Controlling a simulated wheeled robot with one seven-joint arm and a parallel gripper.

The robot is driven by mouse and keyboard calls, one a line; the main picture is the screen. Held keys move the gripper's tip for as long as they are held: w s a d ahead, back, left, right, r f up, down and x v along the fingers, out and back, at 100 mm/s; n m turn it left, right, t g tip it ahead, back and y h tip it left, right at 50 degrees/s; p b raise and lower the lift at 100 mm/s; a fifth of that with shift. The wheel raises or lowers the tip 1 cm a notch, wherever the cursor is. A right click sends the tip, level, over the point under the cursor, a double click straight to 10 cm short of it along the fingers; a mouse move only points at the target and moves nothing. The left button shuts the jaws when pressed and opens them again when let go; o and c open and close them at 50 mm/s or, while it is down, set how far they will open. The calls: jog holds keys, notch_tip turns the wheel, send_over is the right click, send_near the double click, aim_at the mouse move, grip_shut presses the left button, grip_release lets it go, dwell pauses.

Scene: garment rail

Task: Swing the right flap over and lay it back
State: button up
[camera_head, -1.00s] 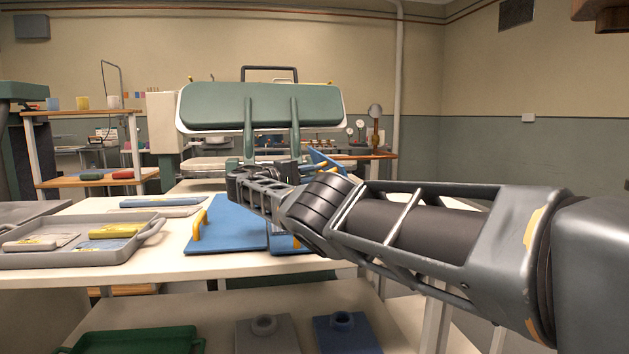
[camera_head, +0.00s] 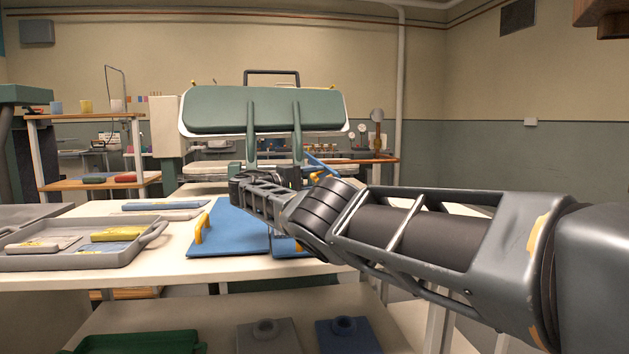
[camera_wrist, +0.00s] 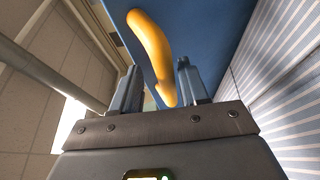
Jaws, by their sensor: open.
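A blue folding board (camera_head: 232,232) lies on the white table, with a yellow handle (camera_head: 202,228) on its left panel. The right flap (camera_head: 322,165) shows as a thin, slanted blue strip, raised behind my arm; most of it is hidden. In the wrist view the flap (camera_wrist: 205,25) is a blue panel with a curved yellow handle (camera_wrist: 152,50). My gripper (camera_wrist: 158,78) is open, with its two fingers on either side of the handle's lower end. I cannot tell whether they touch it. In the head view my arm hides the fingertips.
A grey tray (camera_head: 140,248) with several packets stands at the left of the table. A long blue and white item (camera_head: 165,206) lies behind it. A green padded press (camera_head: 262,110) rises at the back. Blue-white striped cloth (camera_wrist: 285,100) fills the wrist view's right side.

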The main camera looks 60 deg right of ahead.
jog(key=v, duration=0.7)
jog(key=shift+w+a+b, duration=0.2)
jog(key=shift+a+b, duration=0.15)
dwell(0.8)
notch_tip(320, 180, up, 9)
jog(key=p, duration=0.9)
jog(key=shift+r, duration=0.2)
